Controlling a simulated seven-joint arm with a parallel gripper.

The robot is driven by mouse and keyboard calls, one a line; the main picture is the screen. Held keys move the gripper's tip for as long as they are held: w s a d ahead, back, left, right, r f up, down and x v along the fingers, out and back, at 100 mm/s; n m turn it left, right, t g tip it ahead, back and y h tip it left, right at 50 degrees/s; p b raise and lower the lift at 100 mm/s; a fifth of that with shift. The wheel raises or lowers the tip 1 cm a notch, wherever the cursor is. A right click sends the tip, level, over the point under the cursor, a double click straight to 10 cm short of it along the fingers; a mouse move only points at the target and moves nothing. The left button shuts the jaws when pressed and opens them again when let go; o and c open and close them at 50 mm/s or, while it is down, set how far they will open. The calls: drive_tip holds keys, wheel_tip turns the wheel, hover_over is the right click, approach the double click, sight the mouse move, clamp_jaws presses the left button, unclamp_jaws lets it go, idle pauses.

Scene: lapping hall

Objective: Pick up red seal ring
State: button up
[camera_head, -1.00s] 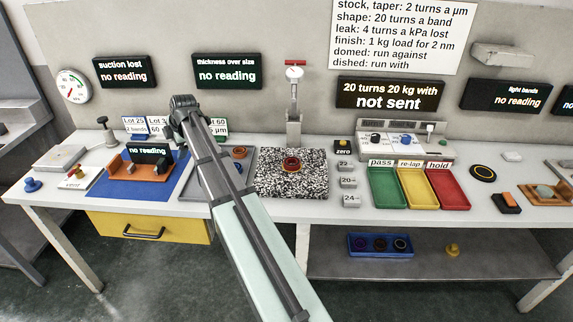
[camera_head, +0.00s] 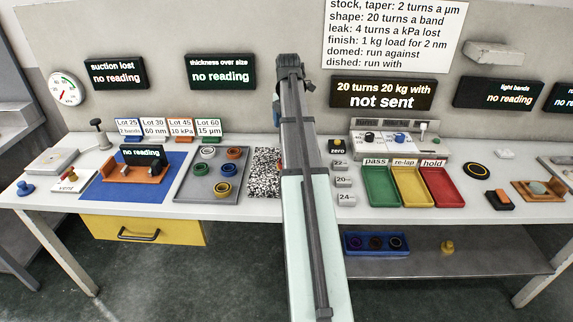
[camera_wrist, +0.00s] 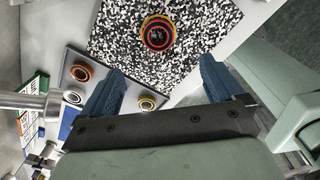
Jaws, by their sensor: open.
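The red seal ring (camera_wrist: 158,33) lies on the black-and-white speckled plate (camera_wrist: 115,35) in the wrist view, above the gap between my fingers. A yellow rim shows with its red, around a dark centre. In the head view my arm hides the ring and most of the speckled plate (camera_head: 264,165). My gripper (camera_wrist: 159,82) is open, with its two blue fingers apart and nothing between them. It is apart from the ring. The gripper is mostly hidden behind my arm in the head view.
A grey tray (camera_head: 187,187) with several coloured rings stands left of the speckled plate. Numbered weights (camera_head: 344,181) and green (camera_head: 379,188), yellow (camera_head: 411,188) and red (camera_head: 444,190) trays stand to its right. An orange fixture (camera_head: 128,173) sits on a blue mat further left.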

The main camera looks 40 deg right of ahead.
wheel_tip(320, 180, down, 8)
drive_tip(key=shift+f, duration=0.2)
drive_tip(key=shift+w+a+f, duration=0.1)
drive_tip(key=shift+w+f, duration=0.05)
drive_tip(key=shift+f, duration=1.2)
drive_tip(key=shift+w+a+f, duration=0.1)
drive_tip(key=shift+f, duration=1.2)
drive_tip(key=shift+c, duration=0.3)
drive_tip(key=c, duration=1.1)
